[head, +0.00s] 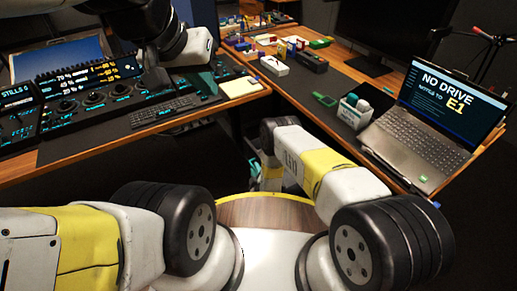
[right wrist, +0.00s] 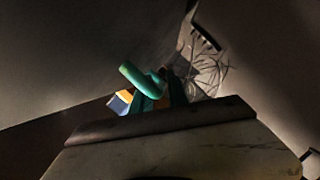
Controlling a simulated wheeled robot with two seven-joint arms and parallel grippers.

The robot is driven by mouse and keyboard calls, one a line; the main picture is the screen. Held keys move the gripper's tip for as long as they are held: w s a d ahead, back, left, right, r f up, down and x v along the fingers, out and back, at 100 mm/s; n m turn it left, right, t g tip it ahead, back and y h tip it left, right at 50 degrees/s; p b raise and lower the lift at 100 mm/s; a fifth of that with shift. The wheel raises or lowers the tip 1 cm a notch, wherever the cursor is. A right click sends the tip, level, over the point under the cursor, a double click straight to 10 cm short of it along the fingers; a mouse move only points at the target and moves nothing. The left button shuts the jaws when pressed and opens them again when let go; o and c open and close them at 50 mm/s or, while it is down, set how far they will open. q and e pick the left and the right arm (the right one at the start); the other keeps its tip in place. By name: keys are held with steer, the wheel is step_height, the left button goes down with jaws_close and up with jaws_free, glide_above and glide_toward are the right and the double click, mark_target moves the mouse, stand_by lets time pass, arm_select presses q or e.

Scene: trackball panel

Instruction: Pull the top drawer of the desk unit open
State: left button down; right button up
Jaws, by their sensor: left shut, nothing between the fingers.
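I cannot make out the top drawer or its handle in either view; the space below the desks is very dark. In the head view my left gripper (head: 154,76) is a dark shape above the control panel on the left desk, with its fingertips hard to make out. It is shut and empty. My right arm reaches forward and down between the desks, and its gripper (head: 270,178) is partly hidden below the forearm.
The left desk (head: 90,152) carries lit control panels, a keyboard (head: 168,108) and a yellow notepad (head: 240,87). The right desk (head: 300,83) holds a laptop (head: 420,148), a small holder (head: 354,110), a green handheld item (head: 325,100) and several small boxes. Dark floor lies between the desks.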

steer(key=v, duration=0.8)
steer(key=shift+a, duration=0.1)
stand_by(0.3)
